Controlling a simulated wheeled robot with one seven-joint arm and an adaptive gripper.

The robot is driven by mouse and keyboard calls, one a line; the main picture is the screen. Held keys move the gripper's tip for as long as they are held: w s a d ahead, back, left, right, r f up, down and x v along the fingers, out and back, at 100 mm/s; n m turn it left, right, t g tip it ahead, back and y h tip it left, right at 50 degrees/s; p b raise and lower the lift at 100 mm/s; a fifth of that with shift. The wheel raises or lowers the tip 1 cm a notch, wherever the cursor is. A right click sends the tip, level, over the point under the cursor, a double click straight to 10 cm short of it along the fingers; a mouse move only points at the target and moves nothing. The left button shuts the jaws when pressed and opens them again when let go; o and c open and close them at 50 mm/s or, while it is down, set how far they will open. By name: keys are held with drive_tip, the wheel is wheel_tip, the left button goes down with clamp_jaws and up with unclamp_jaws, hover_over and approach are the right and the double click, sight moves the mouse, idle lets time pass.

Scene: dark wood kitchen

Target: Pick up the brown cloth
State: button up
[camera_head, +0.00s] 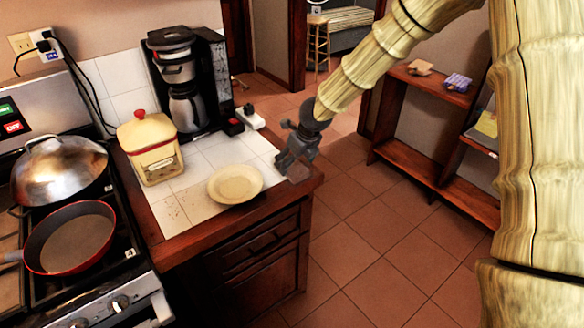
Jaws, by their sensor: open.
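A small flat brownish patch (298,173) lies at the right corner of the tiled counter, right by my fingertips. It may be the brown cloth, but it is too small and too covered by the gripper to tell. My gripper (287,164) points down over this corner, open, with nothing seen held in it. I cannot tell whether the fingers touch the patch.
A cream plate (235,184) lies just left of my gripper. A cream canister (149,148), a coffee maker (187,85) and a white power strip (250,117) stand farther back. The stove holds a red pan (70,240) and a domed wok (58,168). Floor right of the counter is clear.

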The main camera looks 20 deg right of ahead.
sight(293, 167)
drive_tip(key=shift+x, duration=1.15)
drive_tip(key=c, duration=1)
drive_tip(key=shift+r, duration=0.15)
wheel_tip(293, 167, up, 18)
drive_tip(key=shift+f+b, duration=0.1)
drive_tip(key=shift+b, duration=0.4)
